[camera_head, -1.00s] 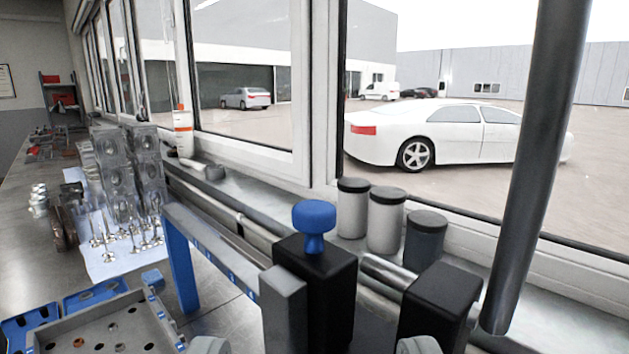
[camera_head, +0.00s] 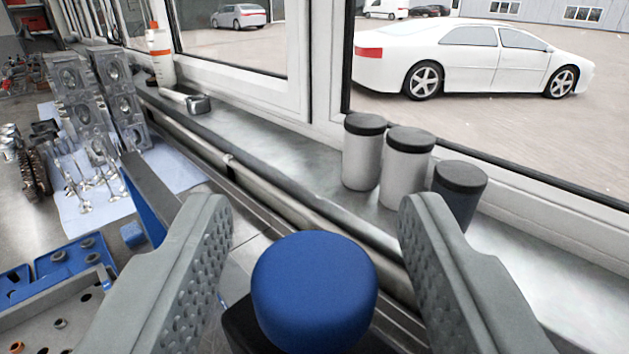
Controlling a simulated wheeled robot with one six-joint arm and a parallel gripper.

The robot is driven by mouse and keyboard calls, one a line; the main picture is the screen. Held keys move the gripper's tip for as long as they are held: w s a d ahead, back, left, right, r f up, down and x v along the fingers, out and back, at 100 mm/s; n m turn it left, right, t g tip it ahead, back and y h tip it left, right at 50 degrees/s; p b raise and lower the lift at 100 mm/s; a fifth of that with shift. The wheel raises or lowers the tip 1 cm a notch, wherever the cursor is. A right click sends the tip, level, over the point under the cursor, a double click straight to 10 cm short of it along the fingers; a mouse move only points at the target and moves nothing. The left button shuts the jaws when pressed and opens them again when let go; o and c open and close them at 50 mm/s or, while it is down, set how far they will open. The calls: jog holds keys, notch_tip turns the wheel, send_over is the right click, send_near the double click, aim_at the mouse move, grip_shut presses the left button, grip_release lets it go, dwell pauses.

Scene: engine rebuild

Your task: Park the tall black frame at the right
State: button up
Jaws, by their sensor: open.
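A round blue knob (camera_head: 314,290) fills the lower middle of the view. A black block (camera_head: 240,325) shows under it at the bottom, mostly hidden by the knob and cut off by the picture edge. Of the tall black frame, I can make out at most this block; no tall upright shows now. My gripper (camera_head: 318,210) is open, with one grey ribbed finger on each side of the knob. Gaps show between the knob and both fingers. Nothing is held.
Two light canisters (camera_head: 362,155) (camera_head: 408,170) and a dark one (camera_head: 458,192) stand on the sill at right. A blue stand (camera_head: 145,205), a grey perforated tray (camera_head: 60,310) and engine parts (camera_head: 95,110) on a white sheet lie left. Windows (camera_head: 235,40) rise behind.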

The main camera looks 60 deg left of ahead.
jog(key=shift+w+a, duration=0.1)
jog(key=shift+a, duration=0.1)
grip_shut()
jog(key=w+d, duration=0.2)
jog(key=d, duration=0.7)
jog(key=shift+w+d, duration=0.35)
jog(key=shift+w, duration=0.05)
jog(key=shift+c, duration=2)
grip_release()
jog(key=o, duration=0.4)
jog(key=shift+d, duration=0.2)
